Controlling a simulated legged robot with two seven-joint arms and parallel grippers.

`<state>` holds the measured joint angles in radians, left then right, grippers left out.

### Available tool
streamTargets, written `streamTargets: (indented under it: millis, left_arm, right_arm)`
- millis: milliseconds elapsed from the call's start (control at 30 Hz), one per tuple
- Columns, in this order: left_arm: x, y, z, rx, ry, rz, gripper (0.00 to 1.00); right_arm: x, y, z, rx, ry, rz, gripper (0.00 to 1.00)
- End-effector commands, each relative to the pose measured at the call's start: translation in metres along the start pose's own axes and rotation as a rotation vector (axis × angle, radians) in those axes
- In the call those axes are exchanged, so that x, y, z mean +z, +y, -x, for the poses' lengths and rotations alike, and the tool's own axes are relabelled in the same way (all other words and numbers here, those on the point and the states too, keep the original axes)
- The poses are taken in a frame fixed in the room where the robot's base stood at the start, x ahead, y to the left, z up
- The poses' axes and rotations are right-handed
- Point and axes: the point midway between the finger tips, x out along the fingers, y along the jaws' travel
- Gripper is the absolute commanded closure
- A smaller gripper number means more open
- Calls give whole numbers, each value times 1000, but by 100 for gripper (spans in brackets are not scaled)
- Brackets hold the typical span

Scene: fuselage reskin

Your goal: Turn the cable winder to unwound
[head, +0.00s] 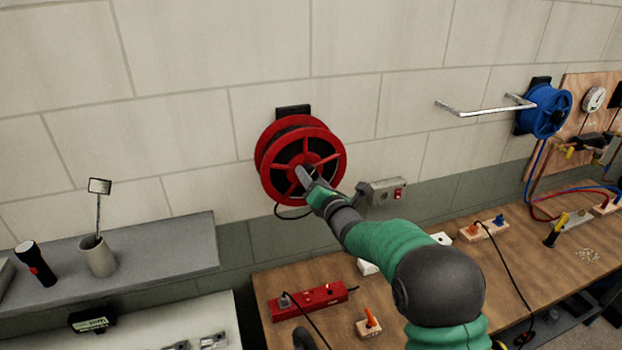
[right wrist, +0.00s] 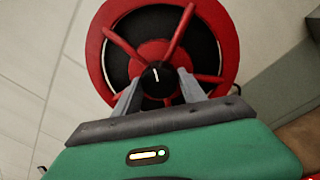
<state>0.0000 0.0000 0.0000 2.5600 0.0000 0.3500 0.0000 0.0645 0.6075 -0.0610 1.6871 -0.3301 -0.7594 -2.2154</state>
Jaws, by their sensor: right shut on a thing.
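The cable winder (head: 290,145) is a red spoked reel on a dark bracket, fixed to the pale block wall. In the right wrist view the red winder (right wrist: 222,30) fills the top, with a black knob (right wrist: 156,77) with a white mark at its hub. My right gripper (head: 302,174) reaches the front of the winder at its hub. In the right wrist view the gripper's two grey fingers (right wrist: 157,85) are shut on the black knob, one on each side. The fingers hide part of the lower spokes. My left gripper does not show.
A blue reel (head: 545,110) with a metal crank bar hangs to the right. A grey switch box (head: 381,191) sits right of the winder. Below, a wooden bench (head: 262,292) holds a red power strip (head: 318,299). A grey shelf (head: 150,262) stands left with a torch and cup.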

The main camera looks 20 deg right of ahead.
Motion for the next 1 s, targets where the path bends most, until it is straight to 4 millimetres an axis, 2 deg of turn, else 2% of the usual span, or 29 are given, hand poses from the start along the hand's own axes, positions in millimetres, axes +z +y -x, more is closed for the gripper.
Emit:
streamTargets:
  millis: [367, 400, 567, 867, 1000]
  left_arm:
    - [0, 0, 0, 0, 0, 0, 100]
    - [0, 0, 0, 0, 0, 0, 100]
    - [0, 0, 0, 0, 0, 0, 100]
    - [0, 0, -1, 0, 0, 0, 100]
    - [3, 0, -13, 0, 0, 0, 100]
  right_arm:
    - [-3, -2, 0, -4, 5, -1, 92]
    - [-3, -2, 0, -4, 5, -1, 50]
    - [-2, -1, 0, -3, 3, 0, 30]
    - [-1, 0, 2, -1, 0, 0, 30]
    - [-3, -2, 19, -1, 1, 1, 30]
